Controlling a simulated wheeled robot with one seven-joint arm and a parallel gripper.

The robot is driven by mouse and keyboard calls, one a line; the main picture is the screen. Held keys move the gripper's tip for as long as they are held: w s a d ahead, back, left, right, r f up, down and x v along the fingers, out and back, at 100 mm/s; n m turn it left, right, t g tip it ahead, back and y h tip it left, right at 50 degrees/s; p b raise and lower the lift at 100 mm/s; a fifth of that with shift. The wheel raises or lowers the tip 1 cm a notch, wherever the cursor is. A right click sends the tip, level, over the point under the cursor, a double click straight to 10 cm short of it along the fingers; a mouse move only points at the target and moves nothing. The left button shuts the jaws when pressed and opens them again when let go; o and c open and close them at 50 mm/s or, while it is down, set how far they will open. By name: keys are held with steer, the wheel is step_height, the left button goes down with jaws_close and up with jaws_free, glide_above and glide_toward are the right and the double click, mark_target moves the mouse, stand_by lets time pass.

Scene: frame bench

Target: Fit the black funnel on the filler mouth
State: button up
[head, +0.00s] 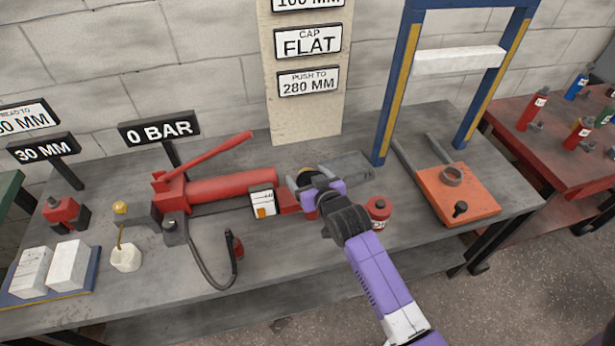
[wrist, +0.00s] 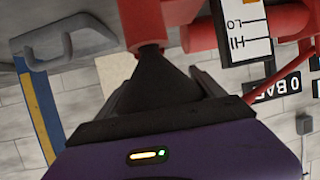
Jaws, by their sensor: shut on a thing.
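The black funnel (wrist: 160,80) is held between the fingers of my gripper (wrist: 158,92) in the wrist view. Its wide end is toward my palm and its narrow end meets a red neck (wrist: 143,28), which looks like the filler mouth. I cannot tell whether the tip is inside the neck or only against it. In the head view my gripper (head: 312,184) is at the right end of the red hand pump (head: 232,188), beside its HI/LO level gauge (head: 262,203). My wrist hides most of the funnel and the mouth there.
A red bottle (head: 378,212) stands close to the right of my gripper. The blue press frame (head: 386,120) and orange block (head: 458,192) are further right. A black hose (head: 207,270) curls on the bench in front.

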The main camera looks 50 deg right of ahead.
mark_target(309, 181)
steer(key=shift+f+b, duration=0.35)
steer(key=shift+f, duration=0.2)
steer(key=o, duration=1.4)
steer(key=shift+c, duration=0.2)
steer(key=v, duration=0.6)
steer(key=shift+s+r, duration=0.1)
steer(key=shift+v, duration=0.8)
